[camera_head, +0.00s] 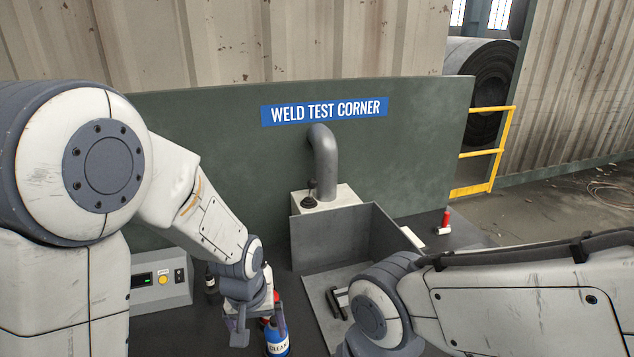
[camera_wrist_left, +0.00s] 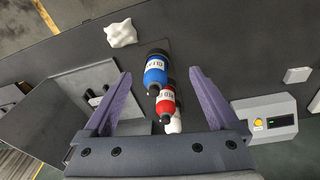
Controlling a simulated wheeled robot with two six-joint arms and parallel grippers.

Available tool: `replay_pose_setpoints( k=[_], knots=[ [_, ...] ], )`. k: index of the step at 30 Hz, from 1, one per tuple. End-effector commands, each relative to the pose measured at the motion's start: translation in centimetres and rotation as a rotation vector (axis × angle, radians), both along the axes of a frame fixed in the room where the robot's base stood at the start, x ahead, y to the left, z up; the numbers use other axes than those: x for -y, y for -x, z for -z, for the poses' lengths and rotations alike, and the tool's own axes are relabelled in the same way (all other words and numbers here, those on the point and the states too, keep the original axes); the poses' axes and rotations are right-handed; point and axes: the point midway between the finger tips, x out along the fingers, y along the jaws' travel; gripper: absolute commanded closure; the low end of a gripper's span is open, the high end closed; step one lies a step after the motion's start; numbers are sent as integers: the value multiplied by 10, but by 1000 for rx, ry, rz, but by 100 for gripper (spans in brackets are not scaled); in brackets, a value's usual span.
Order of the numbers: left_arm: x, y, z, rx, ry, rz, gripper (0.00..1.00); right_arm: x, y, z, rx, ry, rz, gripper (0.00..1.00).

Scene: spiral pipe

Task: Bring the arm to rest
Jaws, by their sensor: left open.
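My left gripper (camera_head: 260,328) is at the end of the left arm, low in the head view, close to the bottles. In the left wrist view the left gripper (camera_wrist_left: 163,88) shows two purple fingers spread wide. A blue bottle (camera_wrist_left: 156,76), a red bottle (camera_wrist_left: 166,103) and a white one (camera_wrist_left: 173,123) appear between the fingers, with no finger seen touching them. The blue bottle (camera_head: 277,342) also shows in the head view. My right arm's pale links (camera_head: 510,300) come in from the right, and its gripper is not seen.
A grey open-fronted booth (camera_head: 370,238) with a dark fixture (camera_head: 338,300) and a bent pipe (camera_head: 325,160) stands mid-bench. A control box (camera_head: 160,280) is at left. A small red-topped item (camera_head: 445,222) is at right. A crumpled white cloth (camera_wrist_left: 121,32) lies on the bench.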

Motion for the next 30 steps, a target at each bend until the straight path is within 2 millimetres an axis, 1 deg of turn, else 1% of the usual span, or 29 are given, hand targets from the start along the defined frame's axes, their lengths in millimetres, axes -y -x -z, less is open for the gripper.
replay_pose_setpoints(
  k=[1,6,12,15,18,23,26,30],
  knots=[
    [-13,5,-7,17,-3,9,6,0,0,0,0,0,0,100],
    [-41,23,-21,58,-20,62,6,0,0,0,0,0,0,100],
    [-65,42,-31,94,-44,112,6,0,0,0,0,0,0,100],
    [-72,50,-34,108,-55,136,6,0,0,1,0,0,0,100],
    [-53,55,-33,94,-46,192,6,0,0,6,0,0,0,100],
    [-28,67,-34,73,-34,274,6,0,0,13,0,0,0,100],
    [-11,78,-35,57,-25,337,6,0,0,17,0,0,0,100],
    [16,101,-37,28,-14,447,6,0,0,26,0,0,-1,100]
  ],
)
